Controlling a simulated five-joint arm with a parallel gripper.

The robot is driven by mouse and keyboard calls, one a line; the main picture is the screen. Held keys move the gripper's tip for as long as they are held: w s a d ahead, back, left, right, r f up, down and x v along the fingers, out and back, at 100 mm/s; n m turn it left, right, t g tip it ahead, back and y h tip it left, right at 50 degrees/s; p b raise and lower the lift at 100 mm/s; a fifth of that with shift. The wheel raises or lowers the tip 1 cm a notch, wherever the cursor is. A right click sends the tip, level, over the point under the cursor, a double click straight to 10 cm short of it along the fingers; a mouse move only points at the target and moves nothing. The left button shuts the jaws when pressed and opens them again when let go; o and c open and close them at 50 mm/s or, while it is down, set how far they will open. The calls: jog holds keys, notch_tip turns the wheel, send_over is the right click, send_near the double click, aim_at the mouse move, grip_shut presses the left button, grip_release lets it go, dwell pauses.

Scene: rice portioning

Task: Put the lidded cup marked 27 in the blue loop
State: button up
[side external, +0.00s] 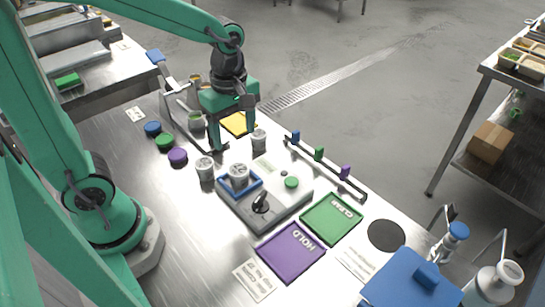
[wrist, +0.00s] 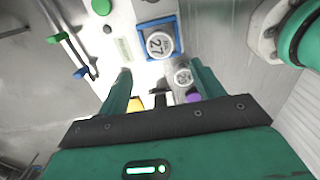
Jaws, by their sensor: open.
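The lidded cup marked 27 (wrist: 158,43) sits inside the blue square loop (wrist: 176,30) in the wrist view. In the side view a white lidded cup (side external: 238,174) stands upright within the blue loop (side external: 224,184) on a grey device. My gripper (side external: 233,141) is open and empty behind this cup, apart from it. In the wrist view its two fingers (wrist: 160,72) are spread, with the loop beyond their tips. A second lidded cup (side external: 205,168) stands left of the device, and a third (side external: 259,138) stands behind it near my gripper.
The grey device (side external: 270,207) carries a black lever and a green button. A purple HOLD tray (side external: 290,253) and a green tray (side external: 332,219) lie in front. Blue, green and purple lids (side external: 178,156) lie at left. A rail with coloured blocks (side external: 319,154) runs at right.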

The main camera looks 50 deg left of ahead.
dwell(0.4)
jog(key=s+a+r+m+t, duration=0.3)
jog(key=s+r+m+t, duration=0.2)
jog(key=m, duration=1.3)
notch_tip(320, 180, up, 3)
jog(key=shift+s+t, duration=0.3)
jog(key=shift+s, duration=0.75)
